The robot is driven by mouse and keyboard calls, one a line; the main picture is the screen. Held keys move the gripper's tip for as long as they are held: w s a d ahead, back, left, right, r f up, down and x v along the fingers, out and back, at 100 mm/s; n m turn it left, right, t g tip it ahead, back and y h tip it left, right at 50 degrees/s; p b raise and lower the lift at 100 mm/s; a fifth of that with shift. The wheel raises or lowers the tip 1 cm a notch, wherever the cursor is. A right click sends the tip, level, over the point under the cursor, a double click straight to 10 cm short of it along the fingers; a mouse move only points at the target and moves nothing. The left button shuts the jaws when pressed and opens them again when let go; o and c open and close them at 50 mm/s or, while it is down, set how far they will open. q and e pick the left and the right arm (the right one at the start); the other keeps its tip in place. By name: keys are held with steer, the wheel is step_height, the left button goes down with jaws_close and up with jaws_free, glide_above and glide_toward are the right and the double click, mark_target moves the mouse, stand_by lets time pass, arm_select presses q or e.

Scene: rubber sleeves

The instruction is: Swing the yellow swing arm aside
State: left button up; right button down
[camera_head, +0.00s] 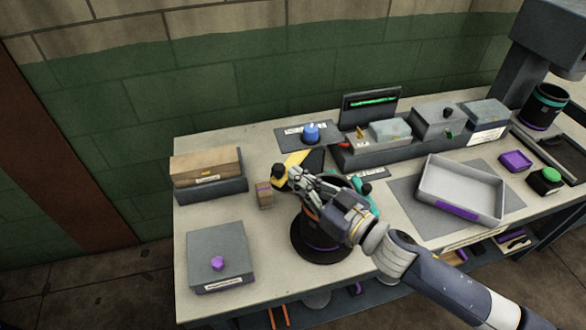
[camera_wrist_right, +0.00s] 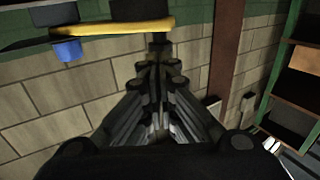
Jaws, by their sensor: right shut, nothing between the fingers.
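The yellow swing arm (camera_head: 296,158) is a short bar near the middle of the bench, with a black knob (camera_head: 278,171) at its near left end. It also shows in the right wrist view as a yellow bar (camera_wrist_right: 120,28) across the top left. My right gripper (camera_head: 291,178) is shut and empty, with its fingertips close beside the knob. I cannot tell whether they touch it. The gripper's fingers also show in the right wrist view (camera_wrist_right: 160,68). My right forearm and gripper hide part of the round black base (camera_head: 308,244). My left gripper is not in view.
A blue knob (camera_head: 311,132) stands behind the swing arm. A small brown block (camera_head: 264,195) stands just left of my gripper. A grey box with a purple knob (camera_head: 217,264) is at front left, wooden box (camera_head: 205,165) behind it. A grey tray (camera_head: 459,190) lies right.

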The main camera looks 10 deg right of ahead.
mark_target(273, 181)
steer(key=shift+x, duration=1.05)
steer(key=shift+a, duration=0.2)
steer(key=shift+w+a+m+t+h, duration=0.55)
steer(key=shift+a+m+h, duration=0.25)
steer(key=shift+a+h, duration=0.2)
steer(key=shift+w+a+m+t+h, duration=0.45)
steer(key=shift+w+a+m+h, duration=0.35)
steer(key=shift+h, duration=0.3)
steer(key=a+b+x, duration=0.2)
steer(key=x, duration=0.8)
steer(key=shift+s, duration=0.15)
